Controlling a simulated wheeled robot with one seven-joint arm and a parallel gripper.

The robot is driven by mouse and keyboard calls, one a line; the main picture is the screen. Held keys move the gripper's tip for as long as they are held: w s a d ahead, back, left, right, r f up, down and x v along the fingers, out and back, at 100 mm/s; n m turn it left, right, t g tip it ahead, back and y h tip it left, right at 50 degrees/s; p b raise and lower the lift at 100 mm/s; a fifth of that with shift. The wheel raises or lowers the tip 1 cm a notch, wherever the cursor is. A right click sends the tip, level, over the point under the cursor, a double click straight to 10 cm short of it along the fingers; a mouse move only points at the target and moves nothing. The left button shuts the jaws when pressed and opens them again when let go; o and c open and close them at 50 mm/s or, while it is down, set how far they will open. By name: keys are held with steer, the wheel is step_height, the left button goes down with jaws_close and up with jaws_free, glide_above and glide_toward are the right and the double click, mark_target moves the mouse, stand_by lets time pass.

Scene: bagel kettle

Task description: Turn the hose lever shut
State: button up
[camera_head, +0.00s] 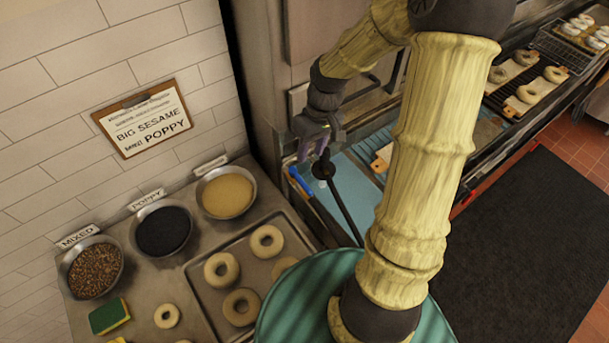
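My gripper (314,150) hangs from my arm at the upper middle, above a blue surface beside the steel cabinet. Its two fingers appear a little apart, with nothing clearly between them. Just below it is a dark rod (343,207) with a round black end; I cannot tell whether a finger touches it. A small blue handle-like piece (299,181) lies to the lower left of the fingers, apart from them. I cannot tell for sure which of these is the hose lever. The hose is not clearly visible.
Bowls of mixed (96,270), poppy (163,231) and sesame (227,195) toppings and a bagel tray (196,292) stand at left. A green-and-yellow sponge (109,316) lies there. Boards with bagels (527,94) are at upper right. A black mat (535,250) covers open floor.

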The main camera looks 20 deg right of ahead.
mark_target(303, 182)
steer(key=f, duration=0.3)
steer(key=a+f, duration=0.1)
steer(key=f, duration=0.3)
steer(key=a+f+p, duration=0.1)
steer(key=f, duration=0.2)
steer(key=shift+s+f, duration=0.3)
steer(key=shift+f, duration=0.05)
jaws_close()
